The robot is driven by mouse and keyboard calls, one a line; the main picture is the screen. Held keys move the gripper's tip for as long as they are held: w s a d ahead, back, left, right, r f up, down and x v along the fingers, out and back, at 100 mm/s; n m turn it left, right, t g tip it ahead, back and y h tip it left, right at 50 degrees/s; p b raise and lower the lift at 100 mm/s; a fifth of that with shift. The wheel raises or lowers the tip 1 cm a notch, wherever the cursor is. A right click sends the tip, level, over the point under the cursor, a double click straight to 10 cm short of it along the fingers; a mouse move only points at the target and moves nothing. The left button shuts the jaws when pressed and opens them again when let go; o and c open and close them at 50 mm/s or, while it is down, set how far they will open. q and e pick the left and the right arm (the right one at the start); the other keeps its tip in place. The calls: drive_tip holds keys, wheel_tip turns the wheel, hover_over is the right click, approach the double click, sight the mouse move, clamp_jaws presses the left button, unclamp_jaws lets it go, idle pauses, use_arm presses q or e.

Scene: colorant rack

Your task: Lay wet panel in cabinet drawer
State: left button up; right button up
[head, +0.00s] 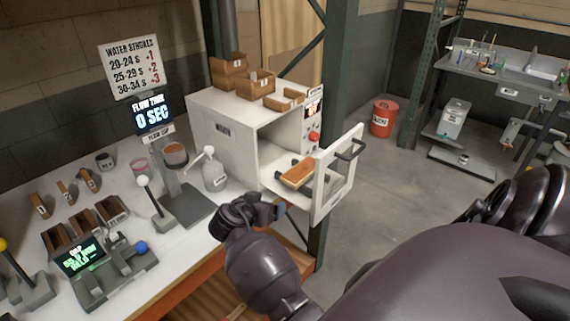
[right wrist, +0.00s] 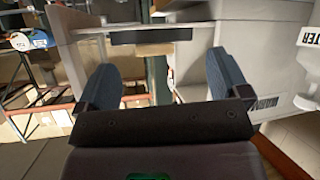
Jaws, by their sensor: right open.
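An orange-brown panel (head: 298,173) lies on a light shelf or drawer in front of the white cabinet (head: 232,152). I cannot tell from its surface whether it is wet. The cabinet's framed door (head: 330,192) stands open to the right, with a dark handle (head: 351,148). My right gripper (head: 276,210) is in front of and below the panel, apart from it. In the right wrist view, its blue fingers (right wrist: 163,68) are wide apart with nothing between them. The panel is not clear in that view. My left gripper is not in view.
Wooden boxes (head: 228,71) stand on the cabinet. A bottle (head: 214,172) and the flow-cup stand (head: 180,192) are left of it on the bench. A green post (head: 337,100) rises behind the door. The floor to the right has free room.

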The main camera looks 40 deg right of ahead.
drive_tip(key=s+a+f+n+t+y, duration=0.3)
drive_tip(key=s+f+n+y, duration=0.1)
drive_tip(key=s+f+n, duration=0.25)
drive_tip(key=s+a+f+n+t+y, duration=0.3)
drive_tip(key=s+f+n+y, duration=0.25)
drive_tip(key=s, duration=0.25)
drive_tip(key=s+a+n+t+y, duration=0.1)
drive_tip(key=s+a+n+y, duration=0.1)
drive_tip(key=s+a, duration=0.2)
drive_tip(key=s, duration=0.3)
drive_tip(key=shift+s+f+t, duration=0.15)
drive_tip(key=shift+t, duration=0.15)
drive_tip(key=shift+a, duration=0.1)
